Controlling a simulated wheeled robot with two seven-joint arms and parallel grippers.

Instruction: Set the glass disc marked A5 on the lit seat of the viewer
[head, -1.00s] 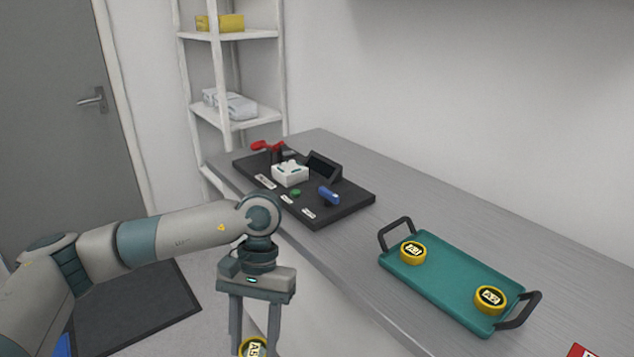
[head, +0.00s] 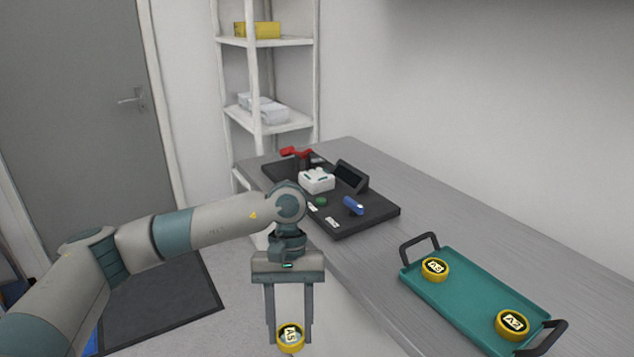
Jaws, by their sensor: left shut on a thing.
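My left gripper (head: 290,318) is shut on the glass disc marked A5 (head: 290,338), a yellow-rimmed disc with a dark label. It hangs in front of the bench edge, above the floor. The viewer (head: 317,180), a white block with a dark screen beside it, stands on a black base plate (head: 368,222) on the bench. It is beyond the gripper, up and slightly right in the picture. I cannot make out a lit seat at this size. My right gripper is not in view.
A teal tray (head: 455,308) with black handles lies on the bench at right, holding two yellow-rimmed discs (head: 435,269) (head: 512,324). A blue lever (head: 353,205), a green button (head: 320,202) and a red part (head: 296,152) are on the base plate. Shelves (head: 268,125) stand behind.

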